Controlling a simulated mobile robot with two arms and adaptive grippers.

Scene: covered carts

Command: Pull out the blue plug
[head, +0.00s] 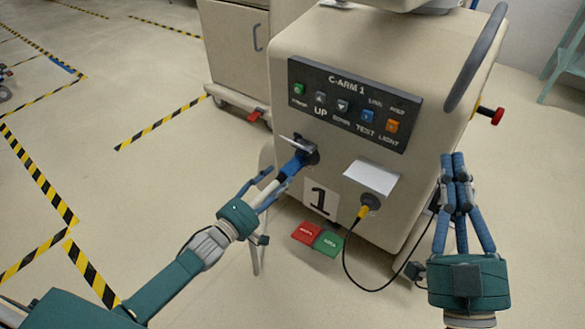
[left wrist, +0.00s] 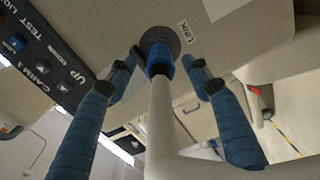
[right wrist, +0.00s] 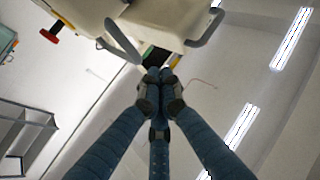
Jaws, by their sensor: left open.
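The blue plug (head: 292,166) sits in a dark round socket on the front of the C-arm cart, under a raised grey flap (head: 297,143). In the left wrist view the blue plug (left wrist: 160,63) meets the socket (left wrist: 160,40), and a thick white cable (left wrist: 161,120) runs back from it. My left gripper (head: 270,183) is open in front of the plug. Its fingers (left wrist: 163,75) are on both sides of the plug and apart from it. My right gripper (head: 456,165) is raised right of the cart, its fingers together and empty; it also shows in the right wrist view (right wrist: 158,78).
The cart's control panel (head: 350,103) is above the socket. A yellow plug (head: 363,211) with a black cable sits in another socket under a white flap (head: 371,178). Open floor lies left.

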